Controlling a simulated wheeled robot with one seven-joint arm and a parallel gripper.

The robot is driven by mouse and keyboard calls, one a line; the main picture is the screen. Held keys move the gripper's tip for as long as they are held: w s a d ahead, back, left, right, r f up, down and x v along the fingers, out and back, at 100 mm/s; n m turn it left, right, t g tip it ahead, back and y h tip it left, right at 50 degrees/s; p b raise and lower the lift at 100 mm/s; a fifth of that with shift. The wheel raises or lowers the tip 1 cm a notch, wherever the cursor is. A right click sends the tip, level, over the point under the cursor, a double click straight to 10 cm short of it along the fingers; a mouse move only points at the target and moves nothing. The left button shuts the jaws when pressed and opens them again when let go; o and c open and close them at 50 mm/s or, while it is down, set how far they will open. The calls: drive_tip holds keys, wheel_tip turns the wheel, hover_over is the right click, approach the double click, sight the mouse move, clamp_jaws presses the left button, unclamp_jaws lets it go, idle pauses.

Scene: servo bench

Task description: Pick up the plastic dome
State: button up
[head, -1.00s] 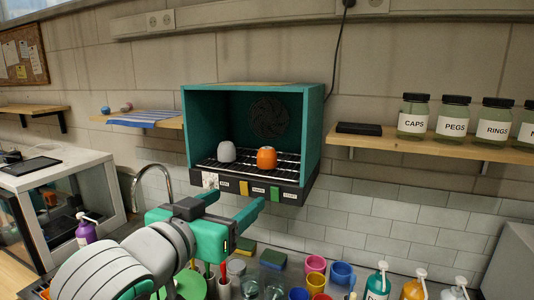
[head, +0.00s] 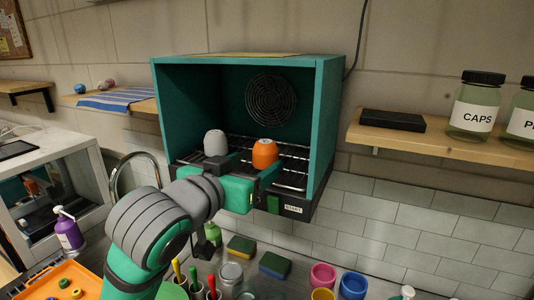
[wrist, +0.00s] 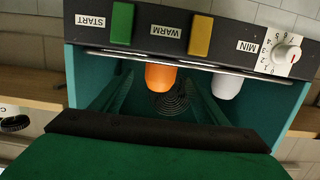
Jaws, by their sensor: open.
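Two small rounded, dome-like pieces sit on the wire rack inside a teal oven box. One is a pale grey piece (head: 216,143) at the left; the other is an orange piece (head: 264,153) to its right. Which one is the plastic dome I cannot tell for certain. My gripper (head: 250,170) is open and empty at the front of the oven, with its fingers pointing in toward the orange piece. In the wrist view, which is upside down, the orange piece (wrist: 160,77) shows near the middle and the pale piece (wrist: 226,86) to its right.
The oven (head: 335,120) has side walls, a roof and a front panel with a START button (head: 273,204). A shelf (head: 420,140) with jars stands right. Cups (head: 323,275) and sponges (head: 275,264) lie below. The rack around the two pieces is bare.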

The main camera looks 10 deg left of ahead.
sight(258, 159)
drive_tip(key=shift+x, duration=1.1)
drive_tip(key=shift+w+a+f, duration=0.1)
drive_tip(key=shift+w+a, duration=0.05)
drive_tip(key=shift+w, duration=0.55)
drive_tip(key=x, duration=0.3)
drive_tip(key=shift+w+d, duration=0.15)
drive_tip(key=shift+d, duration=0.25)
drive_tip(key=shift+a, duration=0.15)
drive_tip(key=c, duration=1.2)
